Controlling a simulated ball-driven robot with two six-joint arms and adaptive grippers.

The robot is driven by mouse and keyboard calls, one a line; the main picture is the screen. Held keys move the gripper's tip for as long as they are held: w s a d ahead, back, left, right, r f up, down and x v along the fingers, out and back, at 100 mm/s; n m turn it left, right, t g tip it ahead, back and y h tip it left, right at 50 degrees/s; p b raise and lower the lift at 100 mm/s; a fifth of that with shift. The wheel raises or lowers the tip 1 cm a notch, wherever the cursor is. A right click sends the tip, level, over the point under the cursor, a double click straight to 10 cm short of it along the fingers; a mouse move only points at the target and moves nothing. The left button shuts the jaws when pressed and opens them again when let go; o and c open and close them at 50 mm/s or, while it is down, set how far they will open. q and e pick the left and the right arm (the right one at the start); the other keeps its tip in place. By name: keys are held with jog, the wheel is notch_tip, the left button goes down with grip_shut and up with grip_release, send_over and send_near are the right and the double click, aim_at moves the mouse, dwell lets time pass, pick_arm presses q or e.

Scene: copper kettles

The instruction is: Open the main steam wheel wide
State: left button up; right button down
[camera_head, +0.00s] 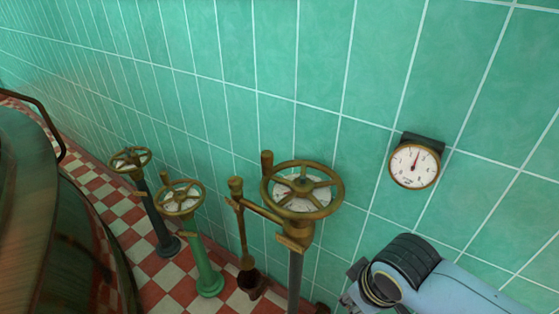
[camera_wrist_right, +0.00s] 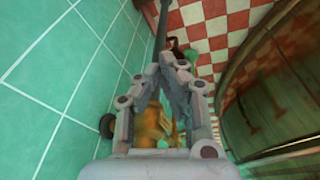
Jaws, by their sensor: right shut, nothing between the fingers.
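The largest brass handwheel (camera_head: 303,187) tops a dark post at the centre of the head view, with a knob on its rim and a pale dial under its spokes. I take it as the main steam wheel; its plate is too small to read. My right gripper (camera_head: 352,296) is below and right of this wheel, apart from it, partly cut off by the lower edge. In the right wrist view, its fingers (camera_wrist_right: 172,62) meet at the tips, shut and empty. Blurred brass shows behind them. My left gripper is not in view.
Two smaller handwheels stand left, on a green post (camera_head: 207,260) and a dark post (camera_head: 164,228). A brass lever (camera_head: 238,215) stands between them and the large wheel. A gauge (camera_head: 414,166) hangs on the tiled wall. A large copper kettle (camera_head: 55,230) fills the left edge.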

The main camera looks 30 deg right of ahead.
jog(key=w+r+m+p, duration=0.1)
jog(key=w+r+p, duration=0.15)
jog(key=r, duration=0.55)
jog(key=w+r+m+p, duration=0.1)
jog(key=w+r, duration=0.3)
jog(key=r, duration=0.5)
jog(key=w+r+m, duration=0.1)
jog(key=w+m, duration=0.1)
jog(key=w, duration=0.3)
jog(key=w+d+r+m+h, duration=0.1)
jog(key=w+r+m, duration=0.1)
jog(key=w, duration=0.3)
jog(key=w+d+r+m, duration=0.1)
jog(key=w+r+m, duration=0.1)
jog(key=w, duration=0.3)
jog(key=shift+w+r+h, duration=0.15)
jog(key=shift+h, duration=0.15)
jog(key=w+r+m, duration=0.4)
jog(key=w+r, duration=0.1)
jog(key=w, duration=0.3)
jog(key=d+x, duration=0.1)
jog(key=x, duration=0.9)
jog(key=shift+g+h, duration=0.3)
jog(key=s+a+p, duration=0.2)
jog(key=a, duration=0.1)
jog(key=shift+s+a+r, duration=0.2)
jog(key=shift+s, duration=0.05)
